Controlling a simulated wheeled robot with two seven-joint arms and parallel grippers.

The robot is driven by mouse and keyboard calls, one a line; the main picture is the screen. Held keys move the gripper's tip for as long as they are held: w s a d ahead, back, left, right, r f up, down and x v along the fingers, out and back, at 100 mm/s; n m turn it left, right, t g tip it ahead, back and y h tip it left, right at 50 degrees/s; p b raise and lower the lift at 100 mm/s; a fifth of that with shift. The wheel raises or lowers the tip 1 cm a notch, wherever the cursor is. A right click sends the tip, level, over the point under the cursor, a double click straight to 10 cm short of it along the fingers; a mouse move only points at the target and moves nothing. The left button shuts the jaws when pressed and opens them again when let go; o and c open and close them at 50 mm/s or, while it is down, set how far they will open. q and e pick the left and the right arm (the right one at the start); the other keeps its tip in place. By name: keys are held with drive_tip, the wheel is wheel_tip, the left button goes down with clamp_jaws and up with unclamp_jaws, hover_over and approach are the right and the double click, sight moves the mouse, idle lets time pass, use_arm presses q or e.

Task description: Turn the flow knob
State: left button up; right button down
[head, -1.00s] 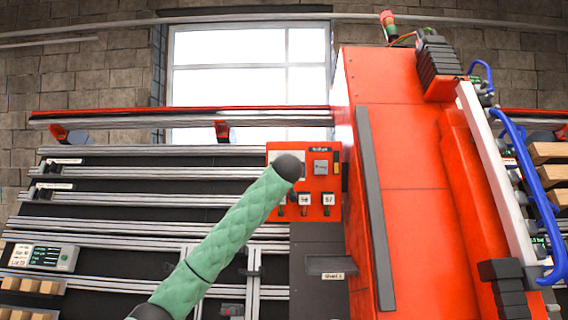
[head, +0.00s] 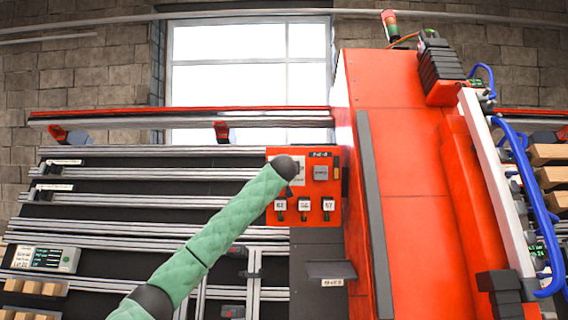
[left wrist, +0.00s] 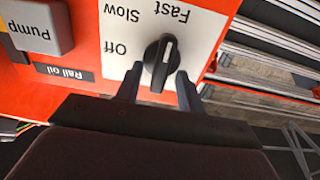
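The flow knob (left wrist: 160,65) is black with a white line and sits on a white plate marked Off, Slow and Fast, upside down in the left wrist view. Its white line points up in that picture, toward the word Fast. My left gripper (left wrist: 160,78) has its two fingers apart, one on each side of the knob. I cannot tell whether they touch it. In the head view my left arm's dark wrist end covers the knob on the red control panel (head: 328,180). My right gripper is not in view.
A grey Pump button (left wrist: 38,25) and a Rail oil label (left wrist: 65,72) are beside the knob plate. Below on the panel are several labelled small switches (head: 304,207). A tall red machine housing (head: 400,150) stands just right. Metal rails (head: 130,203) run along the left.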

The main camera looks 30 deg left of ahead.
use_arm(q)
drive_tip(key=shift+w+a, duration=0.1)
drive_tip(key=shift+w, duration=0.05)
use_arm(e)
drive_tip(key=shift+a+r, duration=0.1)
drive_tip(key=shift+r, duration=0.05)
